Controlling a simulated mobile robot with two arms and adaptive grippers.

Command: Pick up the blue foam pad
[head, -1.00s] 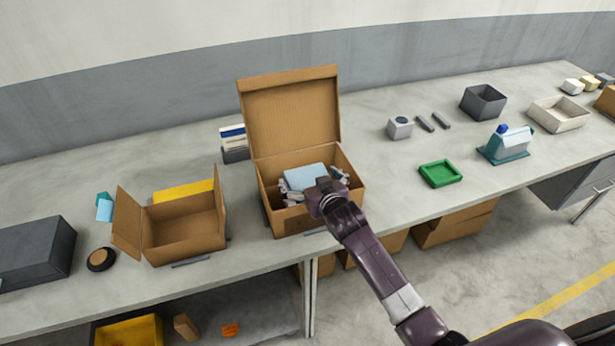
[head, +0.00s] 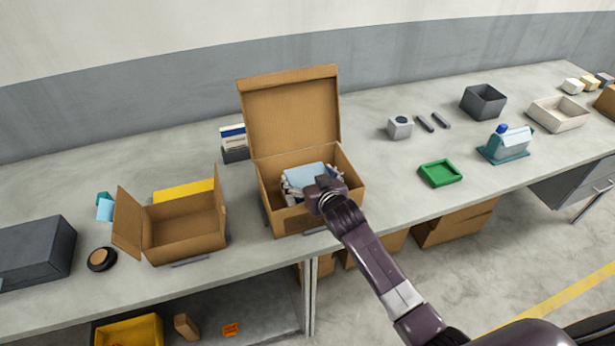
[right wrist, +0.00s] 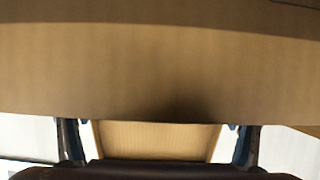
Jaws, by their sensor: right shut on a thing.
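The light blue foam pad (head: 303,174) lies inside the open cardboard box (head: 291,222) in the middle of the bench. My right gripper (head: 309,186) reaches into this box from the front right and is shut on the pad. The pad looks slightly bowed, and its near right part is hidden behind the gripper. In the right wrist view, the two fingers (right wrist: 158,145) show at the lower edge, with brown cardboard filling most of the picture; the pad is not clear there. My left gripper is not in view.
The box lid (head: 290,110) stands up behind the pad. A smaller open carton (head: 182,235) stands to the left. A green tray (head: 440,173) and a grey cube (head: 399,127) are to the right. The bench between box and tray is clear.

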